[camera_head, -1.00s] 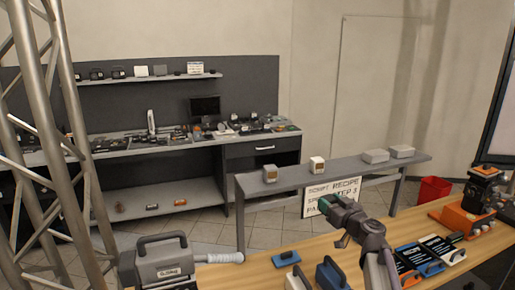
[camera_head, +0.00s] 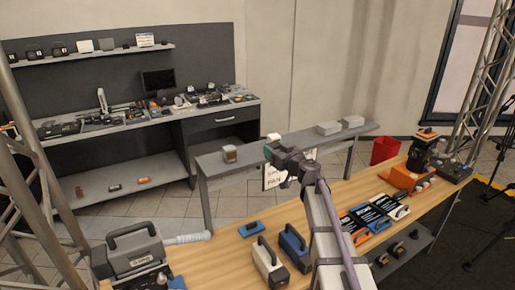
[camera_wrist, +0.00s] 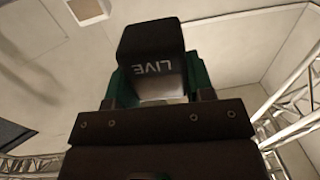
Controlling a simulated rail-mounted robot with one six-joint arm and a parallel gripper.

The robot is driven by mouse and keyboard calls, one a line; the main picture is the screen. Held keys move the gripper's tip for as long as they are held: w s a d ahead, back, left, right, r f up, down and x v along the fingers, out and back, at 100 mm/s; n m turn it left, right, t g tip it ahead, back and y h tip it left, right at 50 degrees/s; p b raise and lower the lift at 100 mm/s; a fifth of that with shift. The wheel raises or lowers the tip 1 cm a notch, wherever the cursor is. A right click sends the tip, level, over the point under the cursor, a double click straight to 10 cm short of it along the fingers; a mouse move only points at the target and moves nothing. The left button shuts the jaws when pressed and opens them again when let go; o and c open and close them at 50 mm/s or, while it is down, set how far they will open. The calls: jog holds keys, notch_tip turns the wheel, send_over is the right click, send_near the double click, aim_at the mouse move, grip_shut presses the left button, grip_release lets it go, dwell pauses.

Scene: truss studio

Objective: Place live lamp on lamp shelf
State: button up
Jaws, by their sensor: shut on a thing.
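The live lamp (camera_wrist: 152,62) is a dark block marked LIVE with a pale lower part. In the wrist view it sits between the green fingers of my gripper (camera_wrist: 155,92), which is shut on it. In the head view my gripper (camera_head: 270,152) is at the front edge of a narrow grey shelf (camera_head: 250,155); the held lamp cannot be made out there. A small lamp-like block (camera_head: 230,153) stands on that shelf left of my gripper. A white block (camera_head: 273,137) shows partly behind my gripper.
Two pale boxes (camera_head: 328,128) stand on the grey shelf's right part. A red bin (camera_head: 385,150) stands behind. Truss columns stand at both sides.

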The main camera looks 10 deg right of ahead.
jog(key=x, duration=0.8)
jog(key=shift+w, duration=0.35)
jog(key=shift+x, duration=0.75)
notch_tip(320, 180, down, 4)
jog(key=b, duration=0.3)
jog(key=shift+w+a+r+b, duration=0.1)
jog(key=shift+w+r+b, duration=0.05)
jog(key=shift+b, duration=0.2)
jog(key=shift+r+p, duration=0.3)
jog(key=shift+f, duration=0.2)
jog(key=o, duration=0.9)
